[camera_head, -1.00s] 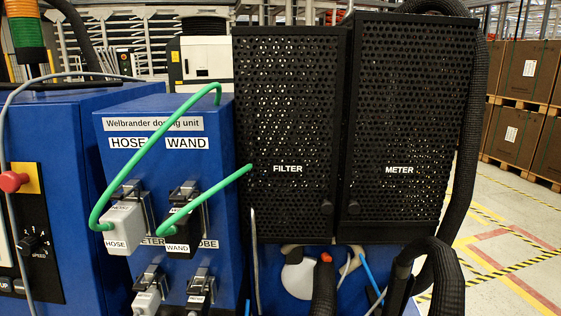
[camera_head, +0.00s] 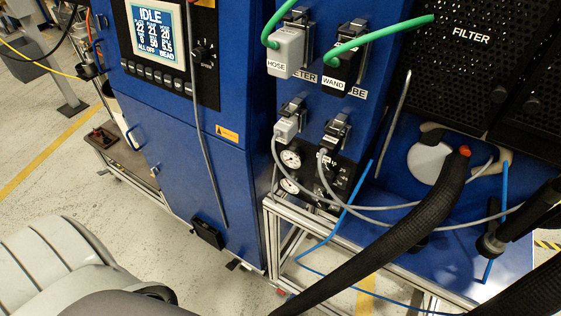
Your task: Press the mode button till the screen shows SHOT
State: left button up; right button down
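The screen (camera_head: 156,32) on the blue control cabinet is in the upper left of the head view. It reads IDLE at the top, with rows of small numbers below. Its bottom line reads ALL OFF and BEAD. A row of several small buttons (camera_head: 157,76) runs along the black panel under the screen. Their labels are too small to read, so I cannot tell which is the mode button. Neither gripper shows in the head view.
A dark knob (camera_head: 203,51) sits right of the screen. A grey cable hangs down the cabinet front. HOSE (camera_head: 285,52) and WAND (camera_head: 344,66) connectors with green cables are to the right. A thick black hose (camera_head: 400,235) crosses the lower right. Floor is visible at left.

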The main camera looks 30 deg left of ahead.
aim_at(159, 75)
jog(key=u, duration=1.7)
